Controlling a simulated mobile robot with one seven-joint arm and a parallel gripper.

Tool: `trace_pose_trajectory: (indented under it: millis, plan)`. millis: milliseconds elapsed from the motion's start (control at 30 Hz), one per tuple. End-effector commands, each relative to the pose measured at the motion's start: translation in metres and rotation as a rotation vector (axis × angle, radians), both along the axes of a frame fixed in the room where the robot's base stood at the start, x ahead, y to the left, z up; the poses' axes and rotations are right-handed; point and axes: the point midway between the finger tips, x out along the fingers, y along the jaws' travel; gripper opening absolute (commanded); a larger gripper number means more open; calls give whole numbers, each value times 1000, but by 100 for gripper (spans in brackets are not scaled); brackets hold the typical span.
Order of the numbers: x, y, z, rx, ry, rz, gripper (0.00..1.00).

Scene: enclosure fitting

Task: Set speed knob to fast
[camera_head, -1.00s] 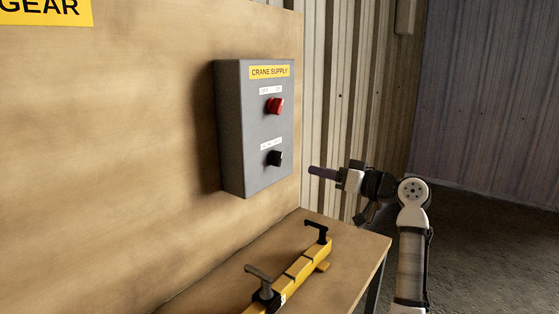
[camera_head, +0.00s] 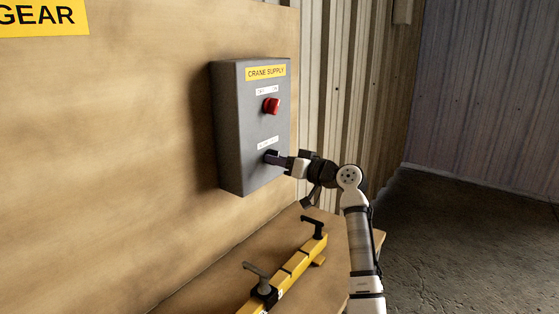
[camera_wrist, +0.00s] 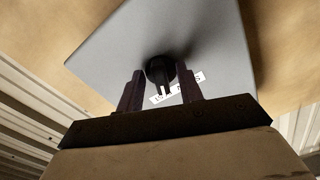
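The grey control box (camera_head: 228,130), labelled CRANE SUPPLY, is mounted on the wooden panel. A red knob (camera_head: 271,106) sits on its upper part. The fingers are apart, one on each side of the knob. Gaps seem to show beside the knob; I cannot tell if either finger touches it.
Below the box, a wooden bench (camera_head: 330,262) carries a yellow bar (camera_head: 292,270) with black handles. A corrugated wall (camera_head: 335,80) stands to the right of the panel. The concrete floor at the right is clear.

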Motion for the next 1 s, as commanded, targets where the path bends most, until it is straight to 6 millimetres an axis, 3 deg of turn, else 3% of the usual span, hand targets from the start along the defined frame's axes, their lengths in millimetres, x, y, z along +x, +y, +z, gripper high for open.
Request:
trace_pose_trajectory:
  millis: [67,300,1000]
  plan:
    - [0,0,0,0,0,0,32]
    - [0,0,0,0,0,0,1]
    - [-1,0,1,103,139,0,0]
